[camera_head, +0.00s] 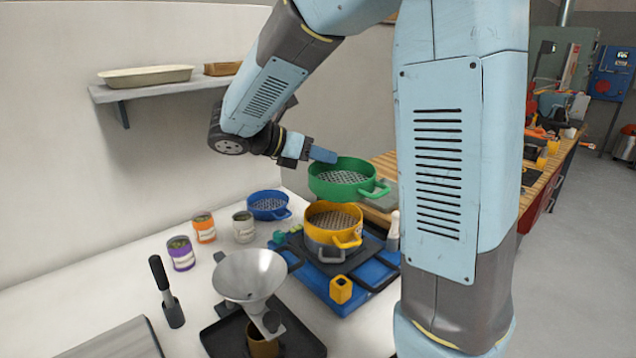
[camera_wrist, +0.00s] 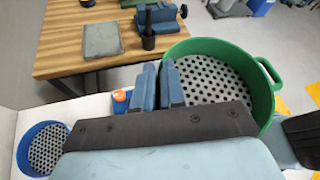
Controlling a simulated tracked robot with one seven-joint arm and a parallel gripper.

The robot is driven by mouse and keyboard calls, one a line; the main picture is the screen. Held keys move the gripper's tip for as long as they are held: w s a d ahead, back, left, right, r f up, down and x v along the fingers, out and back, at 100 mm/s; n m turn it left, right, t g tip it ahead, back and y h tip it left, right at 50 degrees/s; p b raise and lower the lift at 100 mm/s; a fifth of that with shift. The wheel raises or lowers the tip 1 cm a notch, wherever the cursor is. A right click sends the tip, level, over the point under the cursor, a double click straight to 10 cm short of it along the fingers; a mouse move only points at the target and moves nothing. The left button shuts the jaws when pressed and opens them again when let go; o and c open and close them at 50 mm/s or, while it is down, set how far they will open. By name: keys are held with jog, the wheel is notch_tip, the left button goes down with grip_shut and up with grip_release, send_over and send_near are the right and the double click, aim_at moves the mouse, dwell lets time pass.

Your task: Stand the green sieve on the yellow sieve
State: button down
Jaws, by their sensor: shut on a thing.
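The green sieve (camera_head: 343,190) is in the air just above the yellow sieve, with a visible gap between them in the head view. My gripper (camera_head: 322,156) is shut on its rim at the back left. In the wrist view the green sieve (camera_wrist: 225,75) lies right of my gripper fingers (camera_wrist: 158,88), its perforated floor in sight. The yellow sieve (camera_head: 318,217) stands on a grey pan (camera_head: 322,248) on a dark base. In the wrist view the green sieve and my gripper hide the yellow sieve's body.
A blue sieve (camera_head: 268,206) lies on the white table to the left. A metal funnel (camera_head: 250,275), several cans and a yellow block (camera_head: 341,290) stand in front and left. A shelf (camera_head: 150,88) hangs on the wall. A wooden bench (camera_wrist: 75,40) is behind.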

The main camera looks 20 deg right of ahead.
jog(key=w+f, duration=0.4)
jog(key=f, duration=0.4)
jog(key=shift+w+f, duration=0.15)
jog(key=shift+w, duration=0.05)
jog(key=shift+f, duration=0.6)
jog(key=c, duration=1.2)
grip_release()
jog(key=shift+r, duration=0.1)
